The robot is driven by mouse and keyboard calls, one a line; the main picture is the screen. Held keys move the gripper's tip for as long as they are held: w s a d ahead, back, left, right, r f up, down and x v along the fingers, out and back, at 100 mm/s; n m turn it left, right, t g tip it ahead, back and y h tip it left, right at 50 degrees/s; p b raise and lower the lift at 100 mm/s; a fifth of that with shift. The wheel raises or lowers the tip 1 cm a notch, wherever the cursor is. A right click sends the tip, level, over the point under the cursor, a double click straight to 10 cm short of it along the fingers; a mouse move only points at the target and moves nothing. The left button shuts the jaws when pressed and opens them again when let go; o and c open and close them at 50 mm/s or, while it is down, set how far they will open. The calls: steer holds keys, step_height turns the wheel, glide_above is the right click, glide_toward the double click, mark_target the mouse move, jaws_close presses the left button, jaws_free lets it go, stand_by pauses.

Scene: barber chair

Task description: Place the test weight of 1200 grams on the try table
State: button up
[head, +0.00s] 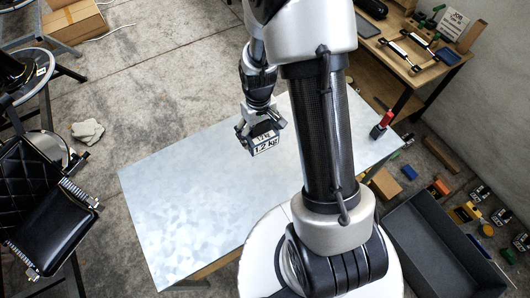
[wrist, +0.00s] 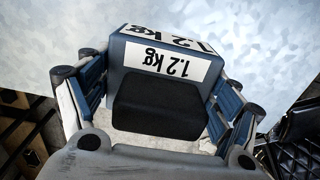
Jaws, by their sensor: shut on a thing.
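The test weight (head: 264,145) is a dark blue block with white labels reading "1.2 kg". My gripper (head: 262,128) is shut on it. In the wrist view the weight (wrist: 166,65) sits between the two blue-padded fingers of my gripper (wrist: 165,105), label towards the camera and upside down there. A large table (head: 200,200) with a pale, mottled metal top lies under the weight in the head view. I cannot tell how big the gap between weight and top is. The table top (wrist: 60,40) also fills the upper part of the wrist view. My arm hides part of the table.
A red and black object (head: 381,125) stands near the table's right end. A dark grey open bin (head: 440,240) and several small coloured blocks lie at lower right. A wooden bench (head: 410,60) with tools is at upper right. A black padded chair part (head: 45,205) is at left. The left tabletop is clear.

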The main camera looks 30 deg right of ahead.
steer(key=shift+d+r, duration=0.3)
step_height(320, 180, down, 20)
steer(key=b, duration=0.5)
steer(key=shift+r, duration=0.25)
steer(key=shift+f, duration=0.2)
steer(key=o, duration=2)
steer(key=shift+s, duration=0.1)
steer(key=shift+r, duration=0.1)
